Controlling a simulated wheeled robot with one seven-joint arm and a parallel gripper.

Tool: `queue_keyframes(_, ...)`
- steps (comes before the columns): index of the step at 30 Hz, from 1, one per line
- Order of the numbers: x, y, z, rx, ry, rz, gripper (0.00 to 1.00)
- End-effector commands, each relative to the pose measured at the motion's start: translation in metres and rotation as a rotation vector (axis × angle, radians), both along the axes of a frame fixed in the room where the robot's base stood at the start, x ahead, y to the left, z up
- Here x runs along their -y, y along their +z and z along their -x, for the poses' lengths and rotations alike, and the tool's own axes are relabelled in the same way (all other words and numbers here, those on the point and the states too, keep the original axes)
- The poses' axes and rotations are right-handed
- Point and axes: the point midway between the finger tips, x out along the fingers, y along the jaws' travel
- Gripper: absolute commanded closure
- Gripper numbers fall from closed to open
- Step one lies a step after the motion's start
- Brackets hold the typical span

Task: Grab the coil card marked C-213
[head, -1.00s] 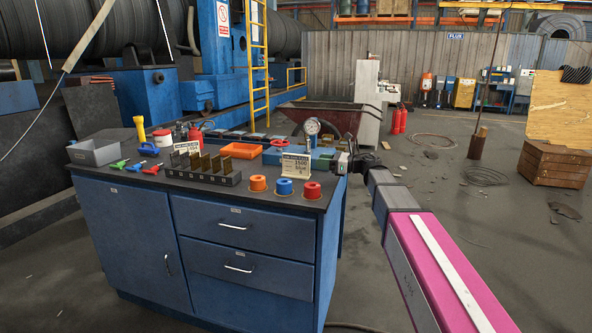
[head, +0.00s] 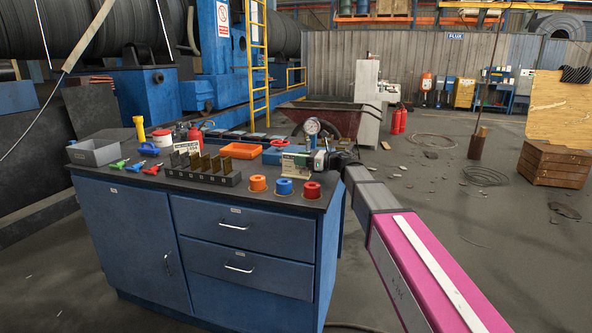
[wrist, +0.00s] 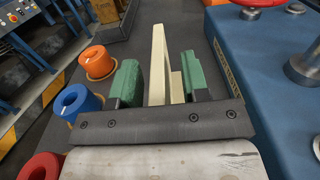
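A cream coil card (head: 294,166) stands upright near the right end of the blue workbench; its print is too small to read for sure. In the wrist view the card (wrist: 157,65) shows edge-on as a thin upright plate, with a cream support piece beside it. My gripper (head: 314,162) reaches it from the right. In the wrist view its two green finger pads stand apart, one on each side of the card. The card is between them, with a visible gap to the left pad. Its lower part is hidden by my gripper.
Orange (head: 257,183), blue (head: 284,187) and red (head: 311,190) rings sit at the bench's front edge. A dark slotted rack (head: 203,177) stands left. A blue block with a gauge (head: 312,127) is behind the card, and close on the right in the wrist view.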

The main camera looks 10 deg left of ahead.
Motion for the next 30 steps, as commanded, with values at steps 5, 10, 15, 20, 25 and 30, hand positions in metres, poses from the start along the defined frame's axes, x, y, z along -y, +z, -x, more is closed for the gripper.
queue_keyframes(5,0.000,0.000,0.000,0.000,0.000,0.000,1.00)
queue_keyframes(10,0.000,0.000,0.000,0.000,0.000,0.000,1.00)
queue_keyframes(15,0.000,0.001,0.000,0.000,0.000,-0.001,1.00)
queue_keyframes(20,0.000,0.010,0.000,0.000,0.000,-0.001,1.00)
queue_keyframes(25,0.000,0.030,0.000,0.002,0.000,-0.001,1.00)
queue_keyframes(30,-0.025,0.056,0.001,0.002,0.004,-0.001,1.00)
